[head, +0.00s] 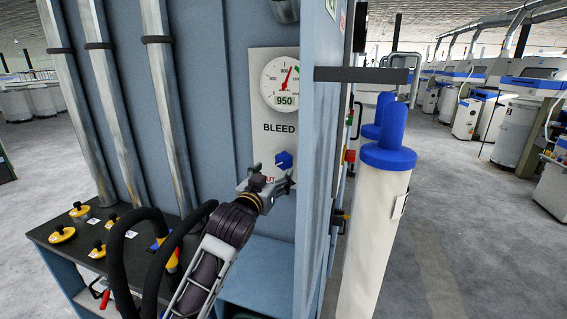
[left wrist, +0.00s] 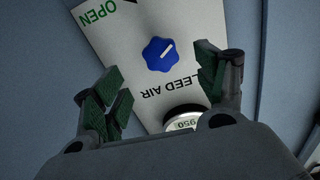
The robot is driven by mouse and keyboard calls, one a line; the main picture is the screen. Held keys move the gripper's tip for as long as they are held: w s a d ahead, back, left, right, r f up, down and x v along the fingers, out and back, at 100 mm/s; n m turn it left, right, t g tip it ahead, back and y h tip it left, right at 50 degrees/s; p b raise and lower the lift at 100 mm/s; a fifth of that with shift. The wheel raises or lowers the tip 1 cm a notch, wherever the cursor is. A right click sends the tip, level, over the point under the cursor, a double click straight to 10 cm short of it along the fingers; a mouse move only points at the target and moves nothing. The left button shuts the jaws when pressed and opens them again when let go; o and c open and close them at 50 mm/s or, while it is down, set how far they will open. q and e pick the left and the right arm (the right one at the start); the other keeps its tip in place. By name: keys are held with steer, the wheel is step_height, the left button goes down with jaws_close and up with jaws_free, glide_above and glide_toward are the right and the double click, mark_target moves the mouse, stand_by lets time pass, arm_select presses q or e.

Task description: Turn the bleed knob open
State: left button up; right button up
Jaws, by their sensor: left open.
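The bleed knob (head: 284,160) is blue and lobed, on a pale panel (head: 258,140) below the word BLEED. In the left wrist view the knob (left wrist: 159,54) carries a short white line slanting up to the right. Green OPEN lettering stands at the panel's upper left there, and the BLEED AIR text is upside down. My left gripper (head: 270,181) is just below the knob in the head view. In the left wrist view its spread, empty fingers (left wrist: 160,84) lie on either side of the knob's line, apart from it. My right gripper is not seen.
A round gauge (head: 280,84) reading 950 sits above the knob. Yellow-and-black knobs (head: 62,234) and black hoses (head: 118,262) are on the ledge at lower left. A white cylinder with a blue top (head: 376,225) stands right of the cabinet. Open floor (head: 455,225) lies further right.

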mark_target(283, 163)
arm_select(q)
steer(key=shift+x, duration=1.6)
steer(key=shift+p+x, duration=0.8)
steer(key=shift+x, duration=2.6)
steer(key=c, duration=1)
steer(key=shift+c, duration=0.3)
